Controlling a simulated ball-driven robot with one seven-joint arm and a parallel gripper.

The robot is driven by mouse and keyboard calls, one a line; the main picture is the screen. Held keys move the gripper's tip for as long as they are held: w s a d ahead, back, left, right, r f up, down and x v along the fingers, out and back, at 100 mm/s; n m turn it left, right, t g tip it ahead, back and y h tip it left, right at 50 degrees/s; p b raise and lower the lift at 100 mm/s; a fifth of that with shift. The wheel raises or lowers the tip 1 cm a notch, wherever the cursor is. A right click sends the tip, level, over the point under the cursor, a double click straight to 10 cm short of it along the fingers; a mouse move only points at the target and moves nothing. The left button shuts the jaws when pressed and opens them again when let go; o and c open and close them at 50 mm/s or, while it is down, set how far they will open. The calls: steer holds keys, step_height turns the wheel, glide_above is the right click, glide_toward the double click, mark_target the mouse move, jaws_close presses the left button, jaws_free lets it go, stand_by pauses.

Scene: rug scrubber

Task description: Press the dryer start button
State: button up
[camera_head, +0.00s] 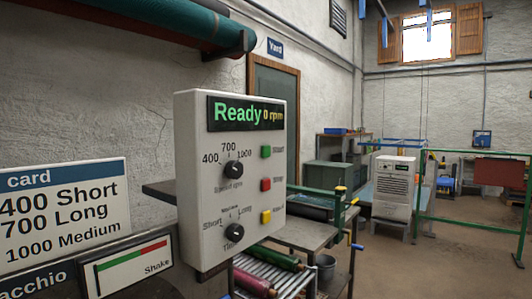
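A white control box (190,150) stands close in the middle of the head view. Its display (240,113) reads "Ready" in green and "0 rpm" in yellow. A green button (265,151) labelled Start is on the right of its front. A red button (265,184), apparently labelled Stop, is below it, and a yellow button (266,216) with a hard-to-read label is lowest. To their left are a black speed knob (233,169) marked 400, 700, 1000 and a black time knob (234,232). The knob settings are too small to tell. My gripper is not visible.
A card (65,205) at the left reads 400 Short, 700 Long, 1000 Medium. Below it is a Shake gauge (132,264). A teal roll (170,20) hangs above. Rolled rugs (275,258) lie on a rack below the box. Open floor (460,250) lies at the right.

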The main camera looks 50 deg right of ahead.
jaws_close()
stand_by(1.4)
